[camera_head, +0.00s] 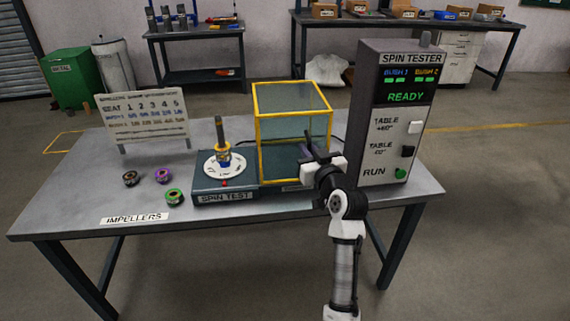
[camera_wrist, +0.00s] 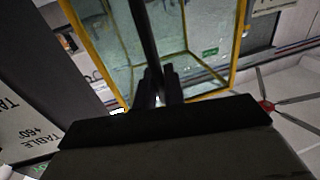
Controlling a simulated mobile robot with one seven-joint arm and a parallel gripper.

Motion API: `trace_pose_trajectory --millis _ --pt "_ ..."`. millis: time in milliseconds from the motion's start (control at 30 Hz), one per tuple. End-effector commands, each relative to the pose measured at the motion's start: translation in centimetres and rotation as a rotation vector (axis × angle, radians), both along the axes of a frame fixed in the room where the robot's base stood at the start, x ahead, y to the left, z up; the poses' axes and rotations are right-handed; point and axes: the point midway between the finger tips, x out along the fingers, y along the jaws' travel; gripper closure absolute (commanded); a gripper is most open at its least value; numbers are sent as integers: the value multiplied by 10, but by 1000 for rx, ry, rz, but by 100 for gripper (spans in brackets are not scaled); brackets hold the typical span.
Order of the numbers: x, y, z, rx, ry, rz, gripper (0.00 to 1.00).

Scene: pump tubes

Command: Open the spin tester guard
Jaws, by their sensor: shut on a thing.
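The spin tester guard (camera_head: 292,125) is a clear box with a yellow frame. It stands over the right part of the dark spin test base (camera_head: 225,191), just right of the white turntable (camera_head: 223,164), which is uncovered and carries an upright spindle (camera_head: 220,132). My gripper (camera_head: 320,158) is at the guard's right front side. In the wrist view, my gripper (camera_wrist: 158,88) is shut on a dark bar (camera_wrist: 143,30), which looks like the guard handle. The guard's yellow frame (camera_wrist: 96,55) shows behind it. My gripper hides part of the bar.
The spin tester panel (camera_head: 390,115) stands close right of my gripper and reads READY. Several impellers (camera_head: 162,176) lie at the table's left. A sign board (camera_head: 143,116) stands behind them. The front left of the table (camera_head: 80,215) is clear.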

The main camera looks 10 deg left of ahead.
Motion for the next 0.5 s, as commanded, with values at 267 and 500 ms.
trace_pose_trajectory --millis 267,500 --pt "6 -22 -1 -1 2 -1 100" --pt "7 -22 0 0 3 -1 100"
